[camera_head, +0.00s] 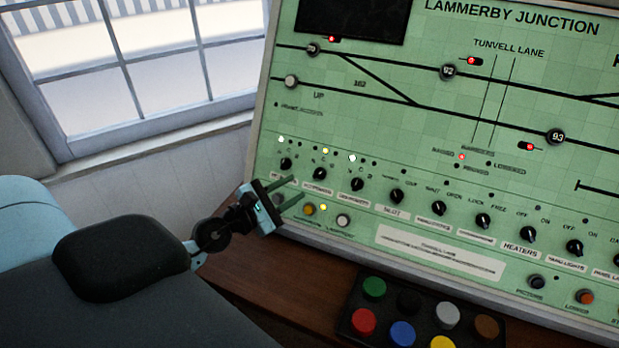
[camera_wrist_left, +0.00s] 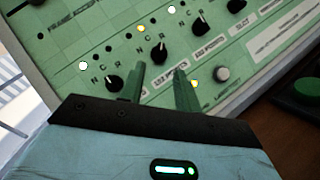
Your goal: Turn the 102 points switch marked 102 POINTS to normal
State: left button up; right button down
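The green panel (camera_head: 430,195) carries a row of black rotary knobs. The small labels are blurred; the second knob from the left (camera_head: 319,173), above what looks like the 102 POINTS label, has N, C and R marks. It also shows in the left wrist view (camera_wrist_left: 159,55), its pointer roughly upward. A yellow lamp (camera_head: 325,150) glows above it. My left gripper (camera_head: 299,188) is open and empty, just in front of the panel, below and left of this knob. In the left wrist view its fingertips (camera_wrist_left: 159,70) are spread below the knob. My right gripper is not in view.
The leftmost knob (camera_head: 286,163) and third knob (camera_head: 357,184) stand close on either side. Push buttons (camera_head: 343,221) sit below the row. A black box of coloured buttons (camera_head: 427,315) lies on the brown desk (camera_head: 310,285). A window (camera_head: 150,60) is at left.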

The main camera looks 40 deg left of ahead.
aim_at(316, 176)
pick_arm(q)
jog(key=shift+x, duration=3.2)
jog(key=c, duration=0.7)
